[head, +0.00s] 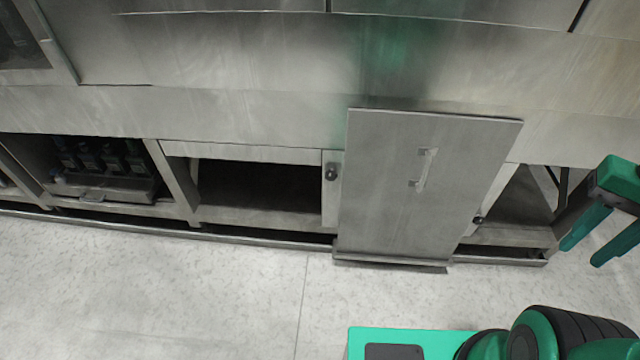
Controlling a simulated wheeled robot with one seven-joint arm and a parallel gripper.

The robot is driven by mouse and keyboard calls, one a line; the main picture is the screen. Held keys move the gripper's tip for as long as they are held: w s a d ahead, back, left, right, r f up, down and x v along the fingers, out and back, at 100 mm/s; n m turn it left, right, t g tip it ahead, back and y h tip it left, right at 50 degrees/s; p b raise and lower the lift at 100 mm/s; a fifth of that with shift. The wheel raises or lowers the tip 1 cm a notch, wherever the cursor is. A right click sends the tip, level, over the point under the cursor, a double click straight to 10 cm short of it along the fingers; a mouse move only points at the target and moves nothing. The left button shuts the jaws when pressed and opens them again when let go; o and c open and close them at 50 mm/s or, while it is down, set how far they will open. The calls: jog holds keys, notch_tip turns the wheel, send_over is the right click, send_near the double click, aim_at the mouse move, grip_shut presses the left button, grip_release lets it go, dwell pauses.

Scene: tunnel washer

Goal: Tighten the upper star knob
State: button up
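Two small dark knobs show in the head view, one on each side of a grey metal panel (380,190) with a bar handle (423,170). The knob higher in the picture (331,172) sits on a pale upright post left of the panel. The lower knob (478,220) sits by the panel's right edge, low down. Their exact shape and how tight they are is too small to tell. My gripper (581,255) is at the far right edge, its two green fingers apart and empty. It is well away from both knobs, nearer the lower one.
Left of the panel is an open dark bay (258,187), then a bay with several dark bottles (105,158) in a tray. Another open bay (515,205) lies right of the panel. A low rail runs along the base. The pale floor (180,285) in front is clear.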

jog(key=o, duration=0.3)
jog(key=shift+w+a, duration=0.1)
jog(key=w+a+f+n+t, duration=0.1)
jog(key=w+a+n, duration=0.2)
jog(key=w, duration=0.4)
jog(key=w+a+n+t+h, duration=0.1)
jog(key=w+a+n, duration=0.25)
jog(key=w, duration=0.25)
jog(key=w+a+f+n+t, duration=0.1)
jog(key=w+a+n+t, duration=0.1)
jog(key=w+a, duration=0.35)
jog(key=w+a+f+n+h, duration=0.1)
jog(key=w+f+n+h, duration=0.1)
jog(key=w+f+n, duration=0.45)
jog(key=w+a+f+n+h, duration=0.3)
jog(key=w+a+f+n, duration=0.15)
jog(key=w+f, duration=0.5)
jog(key=n+t+y, duration=0.5)
jog(key=n+t, duration=0.9)
jog(key=n, duration=1.6)
send_near(331, 178)
jog(key=w, duration=0.8)
jog(key=shift+w+d+f, duration=0.1)
jog(key=shift+w+d, duration=0.05)
jog(key=shift+w, duration=0.25)
